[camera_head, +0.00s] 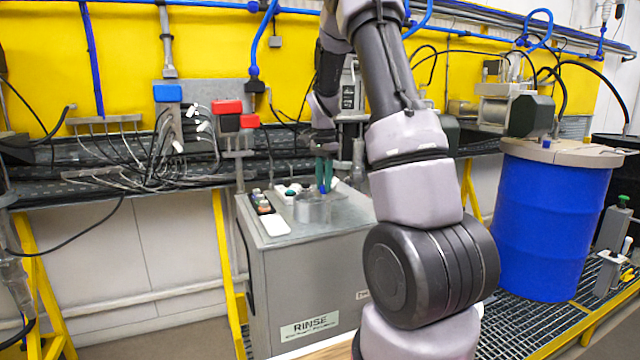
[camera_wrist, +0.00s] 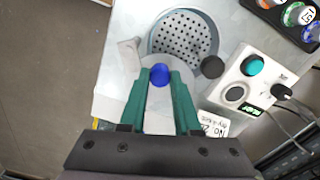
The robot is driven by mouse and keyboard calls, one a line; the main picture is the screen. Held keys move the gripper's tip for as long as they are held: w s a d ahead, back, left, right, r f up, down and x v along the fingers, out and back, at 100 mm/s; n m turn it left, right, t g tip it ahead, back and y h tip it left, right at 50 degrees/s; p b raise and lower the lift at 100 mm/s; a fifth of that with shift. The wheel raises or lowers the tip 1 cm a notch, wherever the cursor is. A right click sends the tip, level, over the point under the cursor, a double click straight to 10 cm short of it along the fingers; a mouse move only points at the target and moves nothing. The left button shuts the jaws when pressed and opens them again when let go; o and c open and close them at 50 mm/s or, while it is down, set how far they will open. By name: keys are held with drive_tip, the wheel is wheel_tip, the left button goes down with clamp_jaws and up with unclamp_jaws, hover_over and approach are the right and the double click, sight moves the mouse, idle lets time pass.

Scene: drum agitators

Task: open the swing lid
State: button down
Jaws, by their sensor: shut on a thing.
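The swing lid (camera_wrist: 178,98) is a pale grey disc seen from above in the wrist view. A blue knob (camera_wrist: 160,74) stands on it. The lid covers the near part of a round basin (camera_wrist: 181,14), whose perforated bottom shows beyond it. My gripper (camera_wrist: 160,77) has its two green fingers shut on the blue knob. In the head view my gripper (camera_head: 325,176) points down over the round metal basin wall (camera_head: 312,209) on top of the grey RINSE cabinet (camera_head: 310,280).
A black round knob (camera_wrist: 212,67) stands right of the basin. A white control box (camera_wrist: 250,80) with buttons and a dial is farther right. A grey block (camera_wrist: 131,52) is on the left. A blue drum (camera_head: 550,220) stands right of the cabinet.

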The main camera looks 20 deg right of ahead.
drive_tip(key=m, duration=0.1)
drive_tip(key=d+m, duration=0.1)
drive_tip(key=m, duration=0.1)
drive_tip(key=shift+s+d+m, duration=0.15)
drive_tip(key=shift+d+m, duration=0.05)
drive_tip(key=shift+m, duration=0.1)
drive_tip(key=shift+s+d+m, duration=0.2)
drive_tip(key=shift+d+m, duration=0.1)
drive_tip(key=shift+m, duration=0.5)
drive_tip(key=shift+s+d+m, duration=0.2)
drive_tip(key=shift+d+m, duration=0.05)
drive_tip(key=shift+m, duration=0.55)
drive_tip(key=c, duration=0.6)
unclamp_jaws()
drive_tip(key=shift+r, duration=0.1)
